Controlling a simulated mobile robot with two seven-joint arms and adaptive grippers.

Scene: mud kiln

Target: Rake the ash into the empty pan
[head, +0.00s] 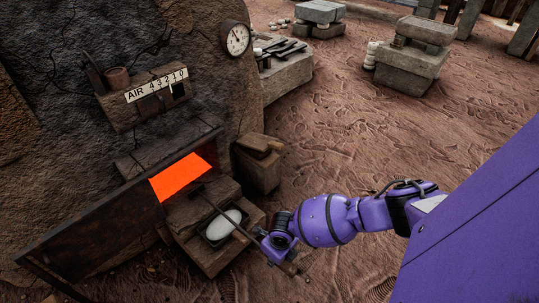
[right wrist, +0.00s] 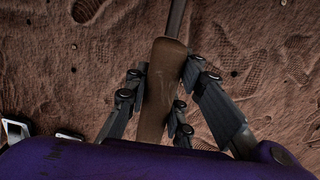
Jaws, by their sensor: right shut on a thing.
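My right gripper (head: 279,255) is shut on the brown wooden handle (right wrist: 158,95) of a rake, seen between the fingers in the right wrist view. The rake's thin dark rod (head: 226,213) runs up and left to the lower right edge of the glowing orange kiln mouth (head: 180,177). I cannot make out the rake's head there. A dark-rimmed pan (head: 207,241) sits on a block below the mouth, under the rod. A pale, smooth mass (head: 222,225) shows inside it. I cannot tell loose ash in the mouth. My left gripper is not in view.
An open dark kiln door (head: 95,225) stands left of the mouth. A shelf with an AIR scale (head: 155,88) and a round gauge (head: 235,39) are on the kiln wall. A stone block (head: 258,160) stands right of the mouth.

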